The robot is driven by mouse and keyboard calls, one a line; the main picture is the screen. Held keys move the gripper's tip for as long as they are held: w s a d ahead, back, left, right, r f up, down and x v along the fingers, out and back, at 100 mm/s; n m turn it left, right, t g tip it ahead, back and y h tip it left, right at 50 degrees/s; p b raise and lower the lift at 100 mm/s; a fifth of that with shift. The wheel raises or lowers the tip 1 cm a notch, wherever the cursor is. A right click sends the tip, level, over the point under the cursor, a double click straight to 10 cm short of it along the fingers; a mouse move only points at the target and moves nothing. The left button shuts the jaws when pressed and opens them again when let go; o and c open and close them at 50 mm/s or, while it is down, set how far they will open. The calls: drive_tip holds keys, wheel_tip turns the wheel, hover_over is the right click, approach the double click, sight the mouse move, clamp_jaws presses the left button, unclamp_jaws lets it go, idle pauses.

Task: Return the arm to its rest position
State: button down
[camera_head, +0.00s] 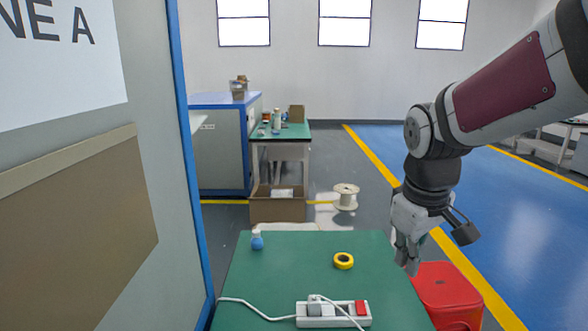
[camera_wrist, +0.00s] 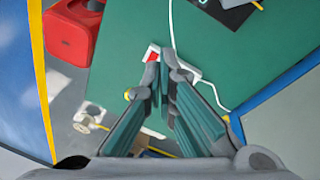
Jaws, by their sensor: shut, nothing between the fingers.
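My arm reaches in from the upper right in the head view, and its end hangs downward. My gripper (camera_head: 408,264) is shut and empty, above the right edge of the green table (camera_head: 290,270) and apart from what lies on it. In the wrist view my gripper (camera_wrist: 167,62) points at the table, with its fingers covering part of the white power strip (camera_wrist: 187,72).
The power strip (camera_head: 338,322) with its cable lies at the table's near edge. Yellow tape (camera_head: 343,261) and a small blue-and-white bottle (camera_head: 257,242) stand on the table. A red bin (camera_head: 448,292) is below my gripper. A panel (camera_head: 80,210) rises left.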

drive_tip(key=s+r+m+t, duration=0.2)
drive_tip(key=s+m, duration=0.3)
drive_tip(key=s, duration=1.4)
drive_tip(key=shift+a+r+m+y, duration=0.25)
drive_tip(key=shift+m+y, duration=0.05)
drive_tip(key=shift+y, duration=0.1)
drive_tip(key=shift+s, duration=0.1)
